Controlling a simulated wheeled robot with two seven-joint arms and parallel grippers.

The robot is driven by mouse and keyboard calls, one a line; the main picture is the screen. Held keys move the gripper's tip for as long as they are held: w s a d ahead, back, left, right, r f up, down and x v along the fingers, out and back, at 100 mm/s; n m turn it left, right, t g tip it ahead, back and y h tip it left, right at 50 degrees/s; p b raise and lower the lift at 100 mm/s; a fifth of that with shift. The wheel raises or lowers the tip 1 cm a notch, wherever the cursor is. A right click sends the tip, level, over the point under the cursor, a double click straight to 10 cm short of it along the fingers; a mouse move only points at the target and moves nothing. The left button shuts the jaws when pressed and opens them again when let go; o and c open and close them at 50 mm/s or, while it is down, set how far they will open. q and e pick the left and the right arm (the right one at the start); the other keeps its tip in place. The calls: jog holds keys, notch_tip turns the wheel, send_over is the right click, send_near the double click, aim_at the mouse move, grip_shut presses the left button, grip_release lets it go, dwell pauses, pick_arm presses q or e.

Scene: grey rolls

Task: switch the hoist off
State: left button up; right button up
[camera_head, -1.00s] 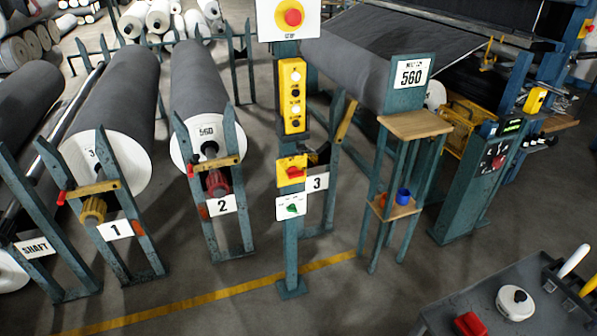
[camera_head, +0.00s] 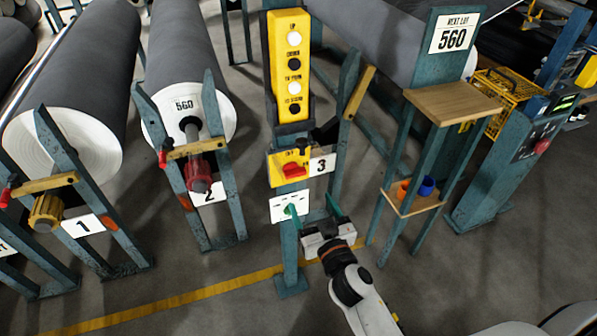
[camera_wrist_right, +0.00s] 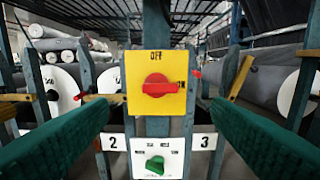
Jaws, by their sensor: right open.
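The hoist switch is a yellow box (camera_head: 289,168) on the teal post, with a red rotary handle (camera_head: 293,170). In the right wrist view the red handle (camera_wrist_right: 158,85) lies horizontal, towards the ON mark at right; OFF is printed above it. Below the box, a white plate (camera_wrist_right: 144,160) carries a green knob (camera_wrist_right: 155,164), partly hidden by my gripper in the head view. My right gripper (camera_head: 314,208) is open and empty, in front of the post and below the yellow box. Its green fingers (camera_wrist_right: 160,108) flank the switch from a distance, not touching it. My left gripper is not in view.
A yellow push-button panel (camera_head: 288,65) is higher on the same post. Roll stands marked 1 (camera_head: 82,226) and 2 (camera_head: 210,191) are at left. A stand with a wooden top (camera_head: 452,101) and a blue cup (camera_head: 426,186) is at right. A yellow floor line (camera_head: 180,304) crosses below.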

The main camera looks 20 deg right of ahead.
aim_at(296, 175)
jog(key=w, duration=0.5)
jog(key=shift+w+a+r, duration=0.1)
jog(key=shift+w, duration=0.25)
jog(key=w, duration=0.3)
jog(key=shift+w+p, duration=0.3)
jog(key=shift+w, duration=0.05)
jog(key=shift+w+a, duration=0.1)
jog(key=shift+w, duration=0.4)
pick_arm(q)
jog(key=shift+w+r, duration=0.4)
pick_arm(e)
jog(key=c, duration=1)
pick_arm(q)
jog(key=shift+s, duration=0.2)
